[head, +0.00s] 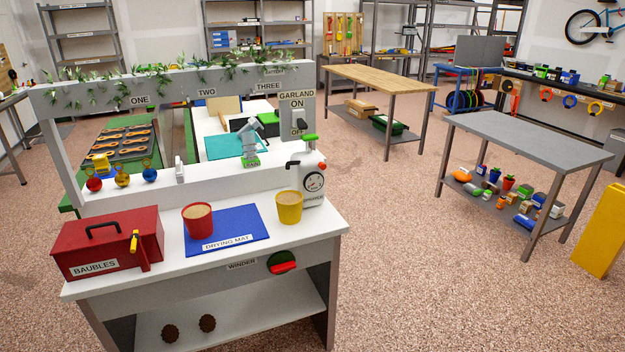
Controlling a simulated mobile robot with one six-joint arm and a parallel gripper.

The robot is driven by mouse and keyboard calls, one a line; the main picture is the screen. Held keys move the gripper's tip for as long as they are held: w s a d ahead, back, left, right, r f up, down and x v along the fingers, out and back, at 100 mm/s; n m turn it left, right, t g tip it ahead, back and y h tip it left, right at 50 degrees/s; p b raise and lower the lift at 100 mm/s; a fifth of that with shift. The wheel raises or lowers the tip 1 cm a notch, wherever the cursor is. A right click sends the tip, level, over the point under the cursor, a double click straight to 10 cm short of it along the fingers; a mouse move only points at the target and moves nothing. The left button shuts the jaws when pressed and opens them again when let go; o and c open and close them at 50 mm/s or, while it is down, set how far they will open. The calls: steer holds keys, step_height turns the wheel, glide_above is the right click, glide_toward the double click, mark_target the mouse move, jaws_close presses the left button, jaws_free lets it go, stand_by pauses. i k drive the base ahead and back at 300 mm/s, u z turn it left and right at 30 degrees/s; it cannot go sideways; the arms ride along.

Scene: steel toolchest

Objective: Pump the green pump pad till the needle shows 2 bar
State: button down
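The green pump pad (309,137) sits on top of a pale pressure bottle (311,166) at the right end of the white workbench. A round dial (314,182) with a dark rim and white face is on the front of the bottle. A small red mark shows on the dial, but its needle and numbers are too small to read. The pad stands clear, with nothing touching it from above. My gripper is not in view.
A yellow pot (289,207) stands close in front of the bottle, beside a blue drying mat (228,229) with a red pot (198,219). A red baubles box (108,243) is at left. The garland switch panel (297,117) rises behind the bottle. Floor (410,270) at right is clear.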

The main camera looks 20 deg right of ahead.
mark_target(310, 138)
steer(key=u, duration=1.3)
steer(key=i, duration=0.8)
steer(key=z, duration=0.15)
